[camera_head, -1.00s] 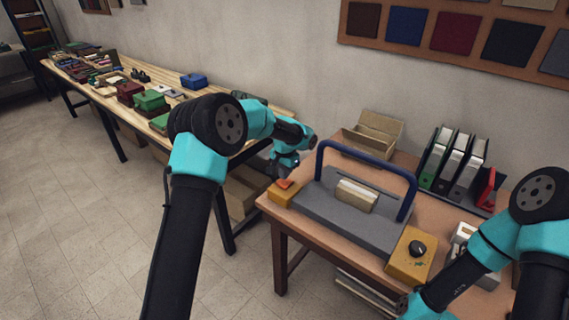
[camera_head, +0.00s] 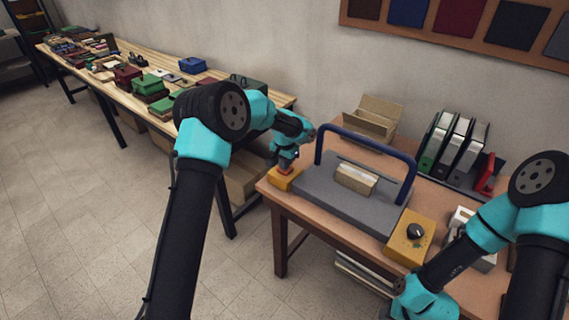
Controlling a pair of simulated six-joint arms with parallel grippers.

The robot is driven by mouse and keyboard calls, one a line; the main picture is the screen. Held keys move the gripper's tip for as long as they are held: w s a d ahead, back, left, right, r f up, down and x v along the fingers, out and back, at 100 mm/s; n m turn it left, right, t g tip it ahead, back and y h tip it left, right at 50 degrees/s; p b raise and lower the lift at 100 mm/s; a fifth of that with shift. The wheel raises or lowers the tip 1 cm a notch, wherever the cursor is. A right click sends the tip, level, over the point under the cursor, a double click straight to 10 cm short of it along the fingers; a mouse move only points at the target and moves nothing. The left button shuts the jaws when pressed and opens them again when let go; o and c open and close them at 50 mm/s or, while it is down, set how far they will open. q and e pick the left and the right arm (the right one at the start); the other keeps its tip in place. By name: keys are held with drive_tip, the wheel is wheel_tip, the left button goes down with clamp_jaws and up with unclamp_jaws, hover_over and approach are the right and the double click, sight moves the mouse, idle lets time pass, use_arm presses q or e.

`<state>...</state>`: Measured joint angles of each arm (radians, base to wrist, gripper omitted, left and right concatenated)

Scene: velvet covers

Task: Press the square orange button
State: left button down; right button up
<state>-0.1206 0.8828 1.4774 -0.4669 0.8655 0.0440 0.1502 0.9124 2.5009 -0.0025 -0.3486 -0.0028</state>
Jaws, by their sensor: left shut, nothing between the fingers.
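The square orange button (camera_head: 285,170) sits on a yellow-orange box (camera_head: 281,182) at the table's left front corner. My left gripper (camera_head: 287,163) is shut and empty, pointing down right over the button. Its tip covers much of the button and appears to touch it; how far the button is pushed in I cannot tell. My right arm comes in at the lower right, and its fingertips are out of the picture.
A grey machine with a raised blue bar (camera_head: 366,141) holds a cream block (camera_head: 356,179). A yellow box with a black knob (camera_head: 414,231) stands to its right. Behind are an open cardboard box (camera_head: 372,122) and several binders (camera_head: 453,143). A long table (camera_head: 160,108) stands at left.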

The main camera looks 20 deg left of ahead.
use_arm(q)
drive_tip(key=shift+s+a+f, duration=0.1)
drive_tip(key=shift+s+f, duration=0.15)
drive_tip(key=shift+f, duration=0.55)
wheel_tip(320, 180, up, 16)
drive_tip(key=shift+w+f, duration=0.15)
drive_tip(key=shift+w, duration=0.1)
idle(1.3)
idle(1.0)
